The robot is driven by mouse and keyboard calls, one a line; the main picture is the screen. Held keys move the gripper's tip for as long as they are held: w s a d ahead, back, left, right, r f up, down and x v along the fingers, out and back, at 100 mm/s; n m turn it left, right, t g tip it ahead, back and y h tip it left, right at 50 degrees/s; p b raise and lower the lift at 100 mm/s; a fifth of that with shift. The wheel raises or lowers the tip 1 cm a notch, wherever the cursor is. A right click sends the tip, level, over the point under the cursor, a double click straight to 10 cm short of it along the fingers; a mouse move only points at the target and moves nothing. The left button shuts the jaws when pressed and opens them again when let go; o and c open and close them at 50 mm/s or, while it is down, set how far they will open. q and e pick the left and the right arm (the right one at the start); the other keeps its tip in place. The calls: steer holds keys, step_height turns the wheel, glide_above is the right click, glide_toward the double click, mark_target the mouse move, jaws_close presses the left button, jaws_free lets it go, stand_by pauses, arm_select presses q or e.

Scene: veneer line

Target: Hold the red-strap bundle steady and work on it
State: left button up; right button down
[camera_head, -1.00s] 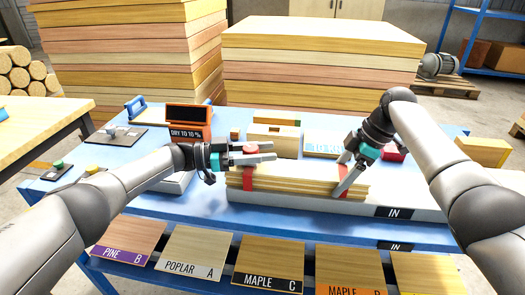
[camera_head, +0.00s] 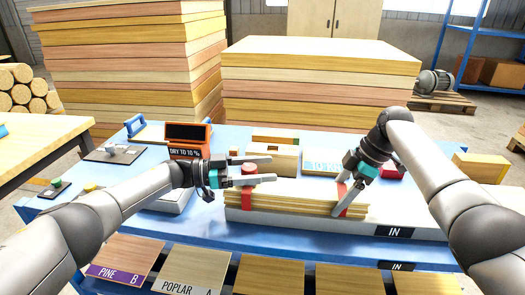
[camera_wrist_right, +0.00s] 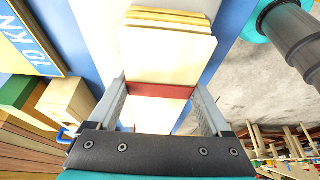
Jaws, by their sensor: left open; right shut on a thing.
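The red-strap bundle (camera_head: 295,202) is a stack of thin pale veneer sheets with a red strap near each end. It lies flat on a white and blue bed on the blue table. My right gripper (camera_head: 345,199) is shut on the bundle at its right-hand strap, one finger on each long side. In the right wrist view the strap (camera_wrist_right: 160,91) crosses the sheets between the fingers. My left gripper (camera_head: 272,169) is open and empty above the bundle's left end, fingers pointing right. A red round thing (camera_head: 249,168) shows between its fingers; I cannot tell whether they touch it.
An orange display (camera_head: 188,139) reading "DRY TO 10 %" stands behind my left wrist. A wooden box (camera_head: 275,160) stands behind the bundle. Labelled veneer samples (camera_head: 122,258) line the front below the table. Tall board stacks (camera_head: 320,85) stand behind the table.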

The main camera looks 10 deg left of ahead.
arm_select(q)
step_height(320, 180, up, 9)
steer(key=shift+r, duration=0.2)
stand_by(0.3)
steer(key=shift+s+d, duration=0.1)
steer(key=shift+d, duration=0.05)
